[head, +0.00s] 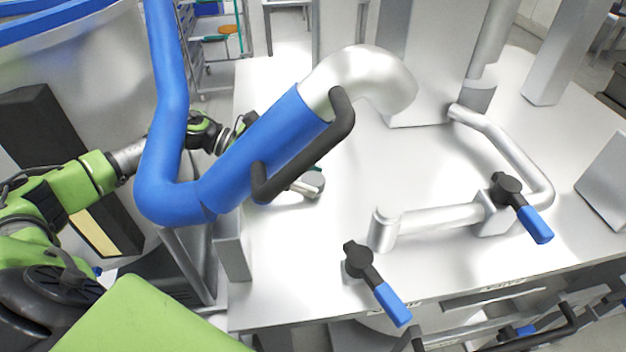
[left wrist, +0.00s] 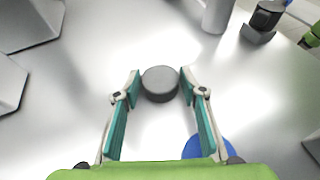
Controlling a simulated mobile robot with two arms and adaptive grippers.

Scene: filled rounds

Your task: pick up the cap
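The cap is a dark grey round disc (left wrist: 159,84) lying on the shiny metal table. My left gripper (left wrist: 160,76) is open in the left wrist view, with one teal-lined finger on each side of the cap. A small gap shows at the left finger; the right finger is very close to the cap, and I cannot tell if it touches. In the head view the cap (head: 314,182) shows just past a fingertip of my left gripper (head: 309,181). The blue pipe and its black handle hide most of that gripper. My right gripper is in neither view.
A thick blue pipe (head: 255,150) with a black handle (head: 310,150) and a silver elbow (head: 365,75) passes over my left gripper. Silver piping (head: 435,218) with blue-handled valves (head: 388,300) stands to the right. Bare table (head: 300,265) lies in front.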

